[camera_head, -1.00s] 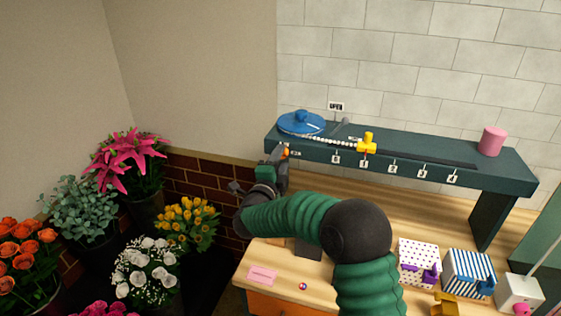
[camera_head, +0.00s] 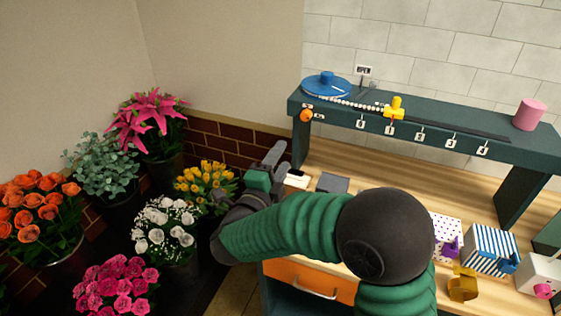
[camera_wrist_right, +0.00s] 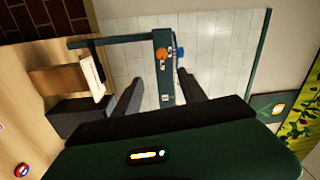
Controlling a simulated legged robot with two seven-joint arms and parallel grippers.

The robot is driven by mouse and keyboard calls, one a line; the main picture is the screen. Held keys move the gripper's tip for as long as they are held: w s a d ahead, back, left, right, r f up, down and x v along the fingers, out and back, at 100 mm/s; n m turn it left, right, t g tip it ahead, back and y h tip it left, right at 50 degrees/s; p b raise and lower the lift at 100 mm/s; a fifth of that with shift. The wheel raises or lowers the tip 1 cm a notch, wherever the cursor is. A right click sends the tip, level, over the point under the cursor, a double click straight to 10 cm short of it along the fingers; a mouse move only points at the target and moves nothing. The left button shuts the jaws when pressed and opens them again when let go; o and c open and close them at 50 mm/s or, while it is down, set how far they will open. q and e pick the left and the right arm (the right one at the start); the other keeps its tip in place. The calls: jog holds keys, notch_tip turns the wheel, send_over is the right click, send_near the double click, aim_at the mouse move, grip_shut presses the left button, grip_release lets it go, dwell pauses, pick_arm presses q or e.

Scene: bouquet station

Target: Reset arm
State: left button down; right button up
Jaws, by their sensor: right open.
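My right gripper (camera_head: 272,160) is in the middle of the head view, with its green and black arm coming in from the lower right. It is open and empty, over the left end of the wooden counter (camera_head: 395,180), beside the yellow flowers. In the right wrist view its two dark fingers (camera_wrist_right: 163,95) stand apart with nothing between them; the dark shelf and tiled wall show beyond. An orange knob (camera_head: 306,115) on the shelf's left end is clear of the gripper; it also shows in the wrist view (camera_wrist_right: 162,54). My left gripper is not in view.
The dark shelf (camera_head: 440,137) carries a blue disc (camera_head: 326,86), a yellow piece (camera_head: 396,107) and a pink cylinder (camera_head: 529,114). Patterned boxes (camera_head: 489,248) stand at the right. Buckets of flowers, including orange roses (camera_head: 38,208) and white flowers (camera_head: 163,230), fill the left.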

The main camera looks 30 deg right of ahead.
jog(key=shift+d, duration=0.1)
jog(key=w+a+f+n+t+y, duration=0.3)
jog(key=w+a+f+n+y, duration=0.15)
jog(key=n+y, duration=0.3)
jog(key=s+a+f+n+g+y, duration=0.3)
jog(key=s+a+f+n+y, duration=0.25)
jog(key=f+n, duration=0.4)
jog(key=s+d+f+n+g, duration=0.1)
jog(key=s+f+n+g, duration=0.3)
jog(key=s, duration=0.6)
jog(key=s+d+f+n+g+y, duration=0.1)
jog(key=s+f+n+g, duration=0.4)
jog(key=s, duration=0.5)
jog(key=shift+s+f+p, duration=0.15)
jog(key=shift+f+p, duration=0.3)
jog(key=shift+f, duration=0.05)
